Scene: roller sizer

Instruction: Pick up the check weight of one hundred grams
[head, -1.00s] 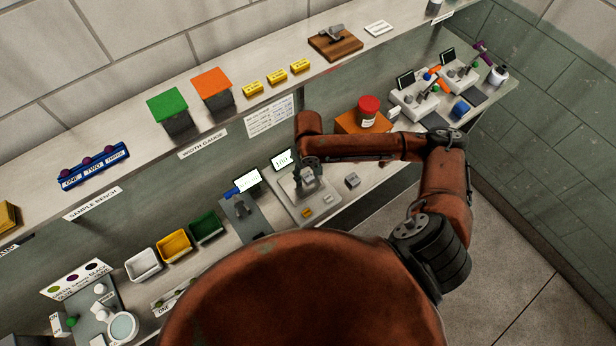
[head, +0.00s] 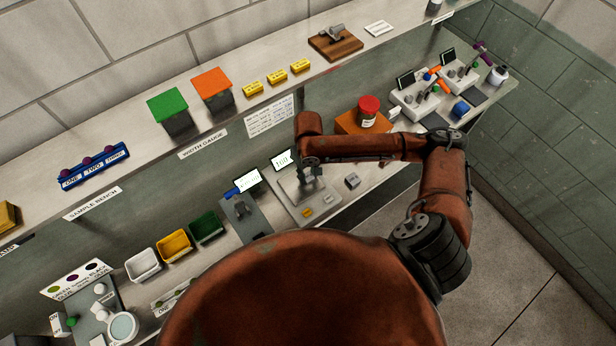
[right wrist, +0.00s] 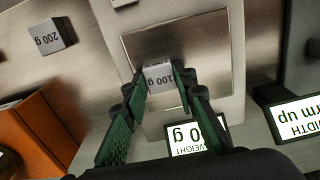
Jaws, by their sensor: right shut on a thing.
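The check weight of one hundred grams (right wrist: 158,77) is a small pale grey block marked 100 g, seen upside down in the right wrist view. It is between the fingertips of my right gripper (right wrist: 160,86), which is shut on it. The weight is over the steel pan of the scale (right wrist: 205,45); I cannot tell whether it touches the pan. In the head view my right gripper (head: 309,195) reaches down at the scale (head: 288,198), and the weight is hard to make out there. The scale's display (right wrist: 198,138) is partly hidden by a finger. My left gripper is out of view.
A 200 g weight (right wrist: 50,36) stands apart on the bench, beside the scale. A red-lidded jar (head: 368,112) stands on an orange block behind my right arm. A second display (right wrist: 297,117) stands close to the scale.

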